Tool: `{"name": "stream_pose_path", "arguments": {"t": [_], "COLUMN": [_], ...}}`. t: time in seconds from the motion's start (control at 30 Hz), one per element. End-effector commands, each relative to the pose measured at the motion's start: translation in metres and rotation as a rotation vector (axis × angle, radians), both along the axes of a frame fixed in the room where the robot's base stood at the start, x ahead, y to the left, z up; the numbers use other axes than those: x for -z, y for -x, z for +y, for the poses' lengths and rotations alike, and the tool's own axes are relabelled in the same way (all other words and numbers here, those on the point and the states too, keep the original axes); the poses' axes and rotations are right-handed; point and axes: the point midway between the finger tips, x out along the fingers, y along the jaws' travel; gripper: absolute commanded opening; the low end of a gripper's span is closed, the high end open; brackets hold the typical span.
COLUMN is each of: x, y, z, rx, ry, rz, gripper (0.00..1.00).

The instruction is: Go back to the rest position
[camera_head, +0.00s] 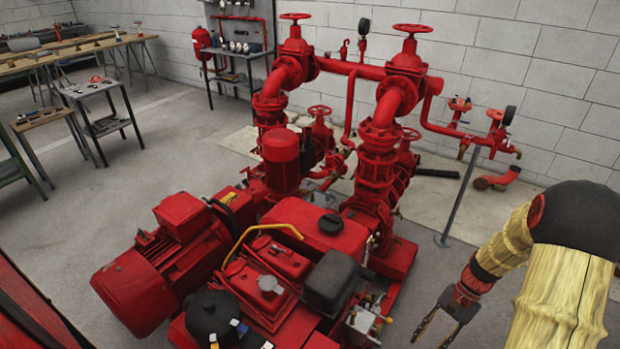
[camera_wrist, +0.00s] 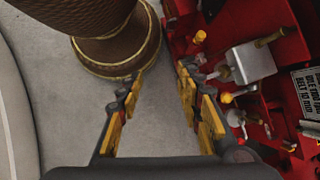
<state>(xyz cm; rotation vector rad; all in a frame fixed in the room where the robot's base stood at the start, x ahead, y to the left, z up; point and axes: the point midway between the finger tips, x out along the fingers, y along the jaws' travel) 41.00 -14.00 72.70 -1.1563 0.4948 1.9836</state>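My gripper (camera_head: 437,330) is at the lower right of the head view, at the end of my bent arm, to the right of the red pumpset (camera_head: 300,250). Its two fingers are spread apart with nothing between them. In the wrist view the gripper (camera_wrist: 155,95) shows its yellow-padded fingers apart over the grey floor. The pumpset's red side (camera_wrist: 260,110) lies close by on the right of that view, near the right finger. Whether that finger touches it, I cannot tell.
Vertical red pipes with handwheels (camera_head: 410,45) rise behind the pumpset. A thin grey post (camera_head: 462,195) stands near my arm. A workbench (camera_head: 70,50) and small tables (camera_head: 95,90) are at the left. Grey floor (camera_head: 140,180) is open at the left.

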Motion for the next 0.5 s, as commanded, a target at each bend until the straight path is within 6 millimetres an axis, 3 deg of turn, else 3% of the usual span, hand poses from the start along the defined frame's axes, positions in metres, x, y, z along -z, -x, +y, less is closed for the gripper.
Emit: {"name": "stream_pose_path", "arguments": {"t": [0.1, 0.5], "x": [-0.036, -0.135], "y": [0.004, 0.029], "z": [0.007, 0.033], "rx": [-0.098, -0.382], "ry": [0.041, 0.177], "rz": [-0.065, -0.262], "gripper": [0.36, 0.36]}}
